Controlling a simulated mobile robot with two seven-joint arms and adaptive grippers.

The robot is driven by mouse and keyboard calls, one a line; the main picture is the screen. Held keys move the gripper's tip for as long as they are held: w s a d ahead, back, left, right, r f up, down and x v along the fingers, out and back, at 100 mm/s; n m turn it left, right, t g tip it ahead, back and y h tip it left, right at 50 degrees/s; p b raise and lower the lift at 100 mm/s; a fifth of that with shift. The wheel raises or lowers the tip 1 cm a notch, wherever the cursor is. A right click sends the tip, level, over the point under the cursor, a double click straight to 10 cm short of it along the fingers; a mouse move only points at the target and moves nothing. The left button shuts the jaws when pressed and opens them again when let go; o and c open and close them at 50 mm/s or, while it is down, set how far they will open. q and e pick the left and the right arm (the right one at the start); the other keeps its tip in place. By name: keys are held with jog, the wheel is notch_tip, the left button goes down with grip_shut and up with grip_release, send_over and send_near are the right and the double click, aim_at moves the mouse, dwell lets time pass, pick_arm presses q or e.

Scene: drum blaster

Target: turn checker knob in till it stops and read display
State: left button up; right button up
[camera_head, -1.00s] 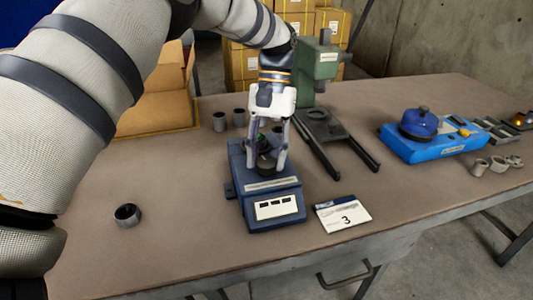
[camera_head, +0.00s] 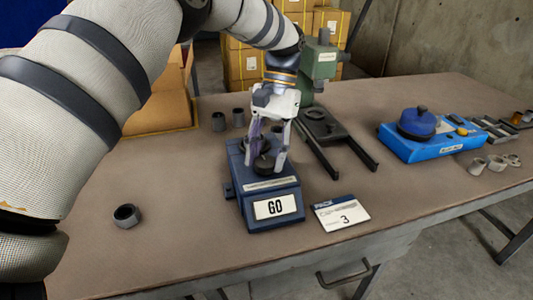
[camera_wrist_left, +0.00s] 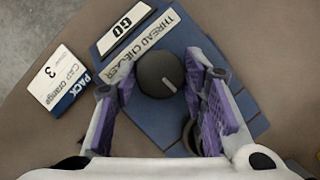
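The wrist view also shows the display (camera_wrist_left: 124,30) and a "THREAD CHECKER" label. The round black knob (camera_head: 264,165) shows in the wrist view (camera_wrist_left: 160,74) with a pale pointer line. My left gripper (camera_head: 268,163) is over the checker from above. Its purple-padded fingers (camera_wrist_left: 165,90) are spread on either side of the knob, with a visible gap to it. A dark round part beside the knob is partly hidden by a finger. My right gripper is not in view.
A card reading "3" (camera_head: 342,213) lies right of the checker. A loose grey ring (camera_head: 126,215) lies at left, two more stand behind. A green press (camera_head: 318,62) with dark forked base is behind. A blue device (camera_head: 425,146) and several rings are at right.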

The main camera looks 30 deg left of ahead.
pick_arm(q)
jog(key=shift+o, duration=1)
jog(key=v, duration=0.7)
jog(key=shift+r, duration=0.2)
jog(key=shift+w, duration=0.15)
